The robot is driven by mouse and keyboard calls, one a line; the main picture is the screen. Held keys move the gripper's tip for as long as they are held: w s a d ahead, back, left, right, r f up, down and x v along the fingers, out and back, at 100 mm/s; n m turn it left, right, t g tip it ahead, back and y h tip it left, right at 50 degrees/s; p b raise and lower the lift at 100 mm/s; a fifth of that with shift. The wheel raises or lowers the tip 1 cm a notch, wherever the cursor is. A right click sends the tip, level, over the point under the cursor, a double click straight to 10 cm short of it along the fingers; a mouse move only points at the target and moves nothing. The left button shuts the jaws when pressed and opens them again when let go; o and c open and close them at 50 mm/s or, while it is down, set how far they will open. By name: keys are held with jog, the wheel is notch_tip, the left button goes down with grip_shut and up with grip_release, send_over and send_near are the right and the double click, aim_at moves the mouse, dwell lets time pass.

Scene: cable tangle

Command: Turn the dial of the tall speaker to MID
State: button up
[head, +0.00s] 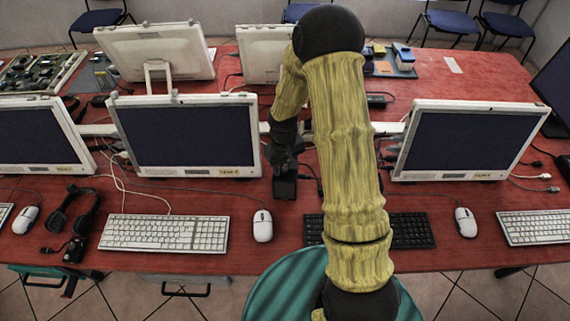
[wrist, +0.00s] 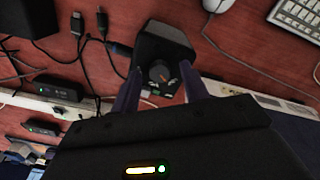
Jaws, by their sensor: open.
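A black speaker (wrist: 166,42) stands in the upper middle of the wrist view. Its dark round dial (wrist: 160,73) has an orange mark and faces my gripper. Small pale marks sit around the dial, too small to read. In the head view, the speaker (head: 285,189) is a small dark box on the red table, below my gripper (head: 286,160). In the wrist view, my gripper (wrist: 160,88) is open, with one finger on each side of the dial. I cannot tell whether the fingers touch the dial. From here I cannot judge the speaker's height against others.
Loose black cables and plugs (wrist: 87,40) lie beside the speaker. A white mouse (head: 262,226) and white keyboard (head: 165,233) are left of it. A black keyboard (head: 412,231) lies to the right. Monitors (head: 186,135) (head: 465,141) stand on both sides.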

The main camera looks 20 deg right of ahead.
grip_shut()
jog(key=shift+f+m, duration=0.1)
jog(key=shift+m, duration=0.2)
jog(key=m+b, duration=0.1)
jog(key=m, duration=0.4)
jog(key=shift+m, duration=0.4)
jog(key=m, duration=0.5)
jog(key=shift+m, duration=0.3)
dwell(0.4)
grip_release()
